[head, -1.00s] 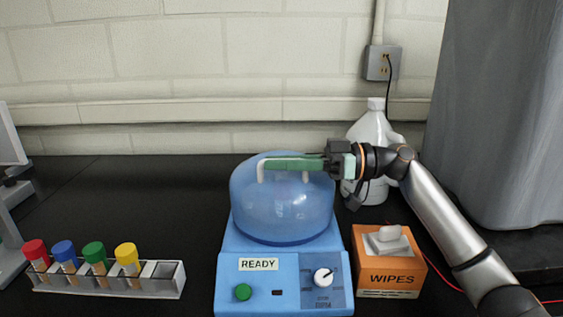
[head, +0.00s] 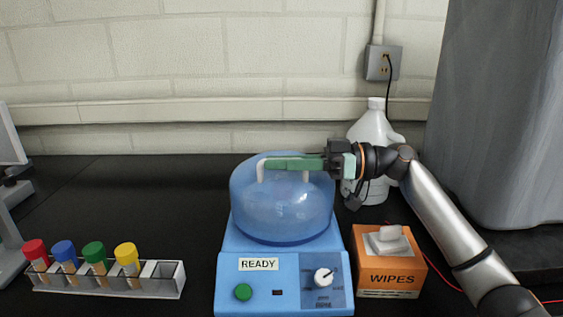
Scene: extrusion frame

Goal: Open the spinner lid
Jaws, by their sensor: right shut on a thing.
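The spinner (head: 285,262) is a light blue machine with a READY label, a green button and a white knob on its front. Its clear blue domed lid (head: 283,212) sits down over the body. A white handle (head: 261,171) stands on top of the lid. My right gripper (head: 292,163) reaches in from the right and is shut on the handle, its green fingers along the top bar and hiding much of it. My left gripper is not in view.
A rack (head: 107,285) with several colour-capped tubes is at left. An orange wipes box (head: 388,268) stands close to the spinner's right. A white jug (head: 372,130) is behind my right arm. The wall is behind; the bench left of the lid is clear.

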